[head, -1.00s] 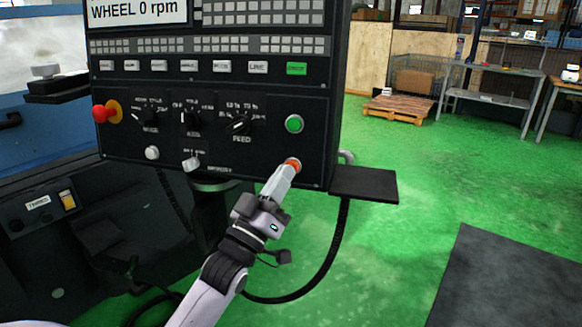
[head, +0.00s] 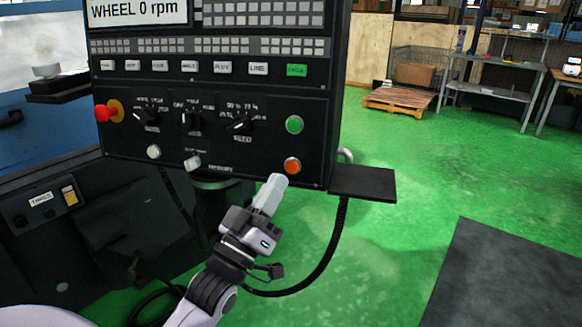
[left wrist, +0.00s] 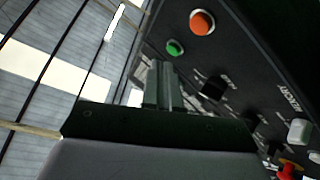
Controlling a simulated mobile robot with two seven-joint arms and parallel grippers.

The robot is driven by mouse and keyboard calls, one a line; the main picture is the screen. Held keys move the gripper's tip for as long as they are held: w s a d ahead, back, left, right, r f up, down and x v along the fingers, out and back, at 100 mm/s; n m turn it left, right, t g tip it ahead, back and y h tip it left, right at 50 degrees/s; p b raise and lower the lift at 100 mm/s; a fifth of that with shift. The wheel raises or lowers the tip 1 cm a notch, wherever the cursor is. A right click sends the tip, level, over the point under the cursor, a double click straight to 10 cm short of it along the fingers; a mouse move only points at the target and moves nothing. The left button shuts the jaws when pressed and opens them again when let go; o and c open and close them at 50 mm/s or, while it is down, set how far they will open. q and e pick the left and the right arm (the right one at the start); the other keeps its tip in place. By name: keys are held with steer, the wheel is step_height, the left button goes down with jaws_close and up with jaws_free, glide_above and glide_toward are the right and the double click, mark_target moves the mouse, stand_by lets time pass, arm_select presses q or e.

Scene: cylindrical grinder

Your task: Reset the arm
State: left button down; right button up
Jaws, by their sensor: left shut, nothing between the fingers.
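My left gripper (head: 277,184) is shut and empty. It points up and to the right, just below and left of the orange button (head: 292,166) on the control panel (head: 262,150), with a small gap between fingertips and button. In the left wrist view the shut fingers (left wrist: 163,85) show near the middle, and the orange button (left wrist: 202,22) stands clear of them at the top. The green button (head: 294,124) sits above the orange one. My right gripper is not in view.
A red emergency stop knob (head: 103,113) is on the panel's left. A dark shelf (head: 363,183) juts out at the panel's lower right, with a black cable (head: 335,245) hanging below. Open green floor (head: 410,170) lies to the right, with a dark mat (head: 505,275).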

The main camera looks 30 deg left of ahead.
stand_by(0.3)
arm_select(q)
step_height(320, 180, down, 12)
steer(key=s+d+m+g, duration=0.1)
steer(key=d+m+g, duration=0.1)
steer(key=d+g, duration=0.15)
steer(key=s+d+f+m+g+h, duration=0.1)
steer(key=s+f+g, duration=0.4)
steer(key=f, duration=0.6)
steer(key=s+d+f+m+g, duration=0.2)
steer(key=s+d+f+g, duration=0.2)
steer(key=s+f, duration=0.6)
step_height(320, 180, down, 2)
steer(key=shift+d+f+m+g+h, duration=0.1)
steer(key=shift+d+m+g+h, duration=0.3)
steer(key=shift+g, duration=0.35)
